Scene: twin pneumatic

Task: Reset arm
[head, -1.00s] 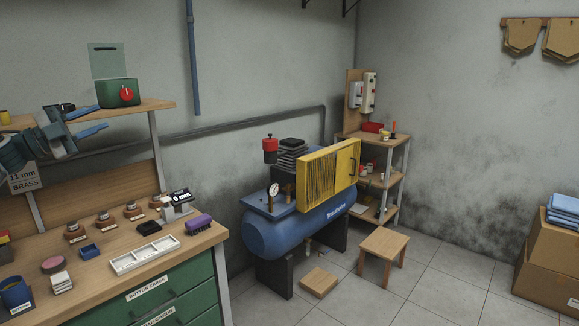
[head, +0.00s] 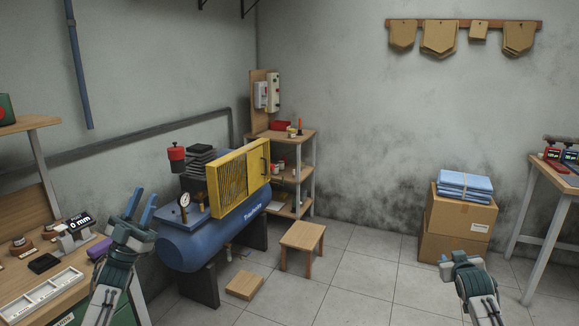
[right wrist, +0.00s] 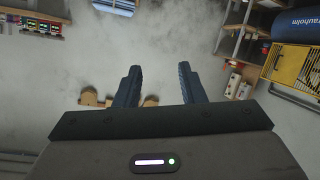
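My left gripper (head: 140,207) is at the lower left of the head view, its two blue fingers pointing up and spread apart with nothing between them. It is in front of the left end of the blue compressor (head: 190,245) and beside the workbench, seemingly apart from both. My right gripper is at the lower right of the head view, where its fingers are hard to make out. In the right wrist view its two dark blue fingers (right wrist: 160,86) are apart and empty, with the wall behind them.
The workbench (head: 65,300) with a gauge (head: 76,230) and white tray is at left. A small stool (head: 302,240) and a wooden block (head: 244,285) are on the floor. Cardboard boxes (head: 460,220) with blue cloth and another table (head: 560,180) are at right. Middle floor is clear.

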